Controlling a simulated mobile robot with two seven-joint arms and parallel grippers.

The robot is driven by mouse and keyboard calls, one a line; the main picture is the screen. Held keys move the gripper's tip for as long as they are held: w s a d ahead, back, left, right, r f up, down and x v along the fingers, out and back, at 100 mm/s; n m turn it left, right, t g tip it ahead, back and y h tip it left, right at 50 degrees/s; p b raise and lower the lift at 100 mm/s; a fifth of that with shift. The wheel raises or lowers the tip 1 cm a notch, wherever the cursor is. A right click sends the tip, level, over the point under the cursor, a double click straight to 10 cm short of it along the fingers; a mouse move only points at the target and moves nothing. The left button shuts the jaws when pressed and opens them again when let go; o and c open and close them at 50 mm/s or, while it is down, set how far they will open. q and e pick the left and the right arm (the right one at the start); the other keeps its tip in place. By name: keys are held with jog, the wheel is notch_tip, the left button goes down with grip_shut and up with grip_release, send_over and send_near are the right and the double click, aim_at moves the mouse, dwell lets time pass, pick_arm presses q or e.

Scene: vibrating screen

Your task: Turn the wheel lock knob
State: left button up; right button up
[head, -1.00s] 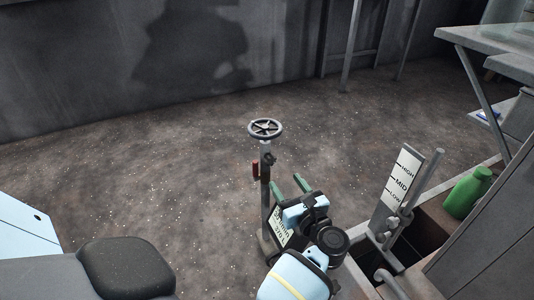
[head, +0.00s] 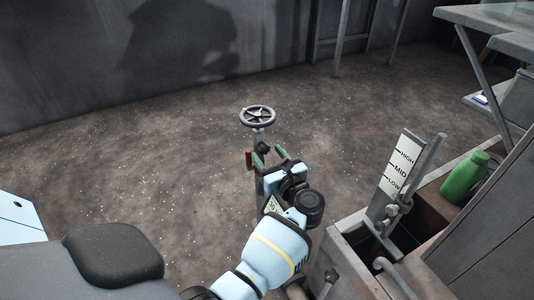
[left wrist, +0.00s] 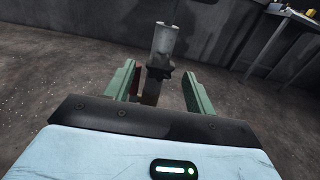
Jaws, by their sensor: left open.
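A grey spoked handwheel (head: 258,116) tops an upright post. A small dark knob (head: 263,147) sits on the post below the wheel. In the left wrist view the dark knob (left wrist: 160,72) shows on the post between my two green fingers. My left gripper (head: 270,157) is open, its fingers pointing at the post just below the wheel. It also shows in the left wrist view (left wrist: 160,88), with a gap on both sides of the knob. I cannot tell how deep the knob is between the fingers. My right gripper is not in view.
A red handle (head: 248,159) is at the post's left side. A HIGH/MID/LOW gauge plate (head: 398,175) with a lever stands at the right, beside a green bottle (head: 464,176) in a metal housing. The floor left of the post is clear.

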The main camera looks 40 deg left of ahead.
pick_arm(q)
jog(key=shift+x, duration=0.9)
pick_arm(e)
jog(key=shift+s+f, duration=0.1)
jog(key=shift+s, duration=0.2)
pick_arm(q)
jog(key=shift+c, duration=0.3)
jog(key=c, duration=0.9)
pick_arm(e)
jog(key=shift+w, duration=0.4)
